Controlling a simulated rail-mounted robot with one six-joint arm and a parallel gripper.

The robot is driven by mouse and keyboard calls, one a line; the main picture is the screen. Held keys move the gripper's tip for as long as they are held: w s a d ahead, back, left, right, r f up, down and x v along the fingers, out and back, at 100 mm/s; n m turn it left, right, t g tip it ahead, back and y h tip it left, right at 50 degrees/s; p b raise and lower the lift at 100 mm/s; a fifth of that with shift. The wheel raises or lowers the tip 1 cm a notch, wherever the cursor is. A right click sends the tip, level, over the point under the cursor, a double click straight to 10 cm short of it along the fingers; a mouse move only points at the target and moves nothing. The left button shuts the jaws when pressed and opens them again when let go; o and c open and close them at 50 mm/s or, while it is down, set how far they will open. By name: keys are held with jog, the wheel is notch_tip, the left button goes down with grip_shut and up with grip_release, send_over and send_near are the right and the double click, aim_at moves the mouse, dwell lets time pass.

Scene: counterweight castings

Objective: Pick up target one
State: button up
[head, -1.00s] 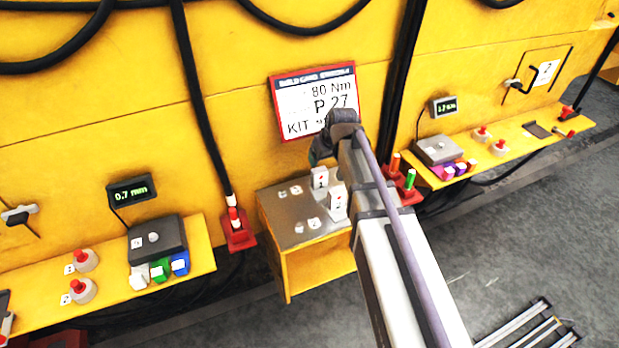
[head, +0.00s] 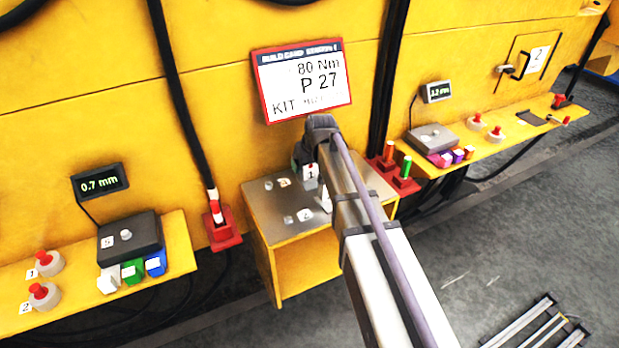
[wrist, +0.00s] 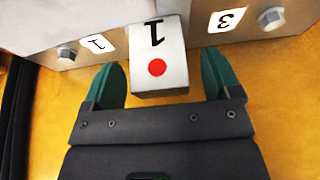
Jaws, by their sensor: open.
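Target one appears to be the white block (wrist: 158,50) marked "1" with a red dot; it fills the space between my fingers in the wrist view. My gripper (wrist: 161,72) is open, with one green finger on each side of the block and small gaps visible. In the head view, the same block (head: 310,173) stands upright on the grey top of a yellow stand (head: 268,208), close under my wrist. A second white block (head: 326,201) stands just in front of it, mostly hidden by my arm.
The stand top has bolts and small number tags, including "1" (wrist: 95,43) and "3" (wrist: 227,19). A red holder (head: 222,233) is left of the stand. A build card (head: 301,82) hangs behind.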

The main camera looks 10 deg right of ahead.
jog(key=shift+r, duration=0.1)
jog(key=c, duration=1.2)
jog(key=shift+r+p, duration=0.3)
jog(key=shift+p, duration=0.05)
notch_tip(320, 180, up, 3)
jog(key=p, duration=0.3)
jog(key=shift+r, duration=0.2)
jog(key=s+a, duration=0.8)
jog(key=a, duration=0.1)
jog(key=s+a, duration=0.4)
jog(key=shift+s+a+f, duration=0.1)
jog(key=shift+a+f, duration=0.05)
jog(key=shift+f, duration=0.1)
